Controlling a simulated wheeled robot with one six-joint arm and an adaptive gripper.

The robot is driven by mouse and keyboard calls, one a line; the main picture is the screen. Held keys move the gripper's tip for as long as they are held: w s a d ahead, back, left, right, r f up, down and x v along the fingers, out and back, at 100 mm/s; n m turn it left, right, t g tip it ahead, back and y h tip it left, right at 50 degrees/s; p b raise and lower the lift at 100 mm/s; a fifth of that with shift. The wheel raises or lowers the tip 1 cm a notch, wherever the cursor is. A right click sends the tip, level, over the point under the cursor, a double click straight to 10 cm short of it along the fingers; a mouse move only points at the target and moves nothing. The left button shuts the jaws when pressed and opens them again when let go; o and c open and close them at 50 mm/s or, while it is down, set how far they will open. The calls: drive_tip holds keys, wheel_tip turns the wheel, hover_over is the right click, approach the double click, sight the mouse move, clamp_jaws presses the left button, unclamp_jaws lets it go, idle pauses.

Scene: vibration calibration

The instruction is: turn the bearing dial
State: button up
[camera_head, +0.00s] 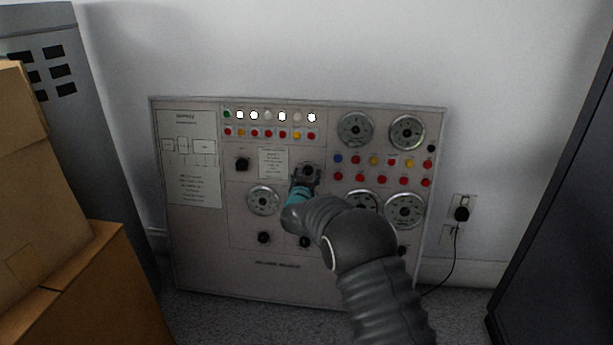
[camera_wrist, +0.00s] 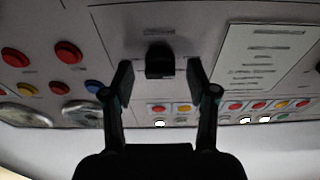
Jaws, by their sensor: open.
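A grey control panel (camera_head: 195,255) stands upright against the wall. A black knob (camera_wrist: 160,62) on it lies between the fingers of my gripper (camera_wrist: 160,78) in the wrist view, with a small label beside it. The fingers are open, one on each side, with a visible gap to the knob. In the head view my gripper (camera_head: 305,181) is at the upper middle of the panel and partly covers this knob (camera_head: 308,169). The labels are too small to read, so I cannot tell by name which knob is the bearing dial.
Other black knobs sit at the left (camera_head: 242,164) and lower down (camera_head: 264,237). Round gauges (camera_head: 355,130), coloured buttons and lit lamps surround them. Cardboard boxes (camera_head: 75,290) stand at left, a dark cabinet (camera_head: 570,200) at right. A plugged-in cord (camera_head: 456,250) hangs beside the panel.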

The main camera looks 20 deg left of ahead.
clamp_jaws()
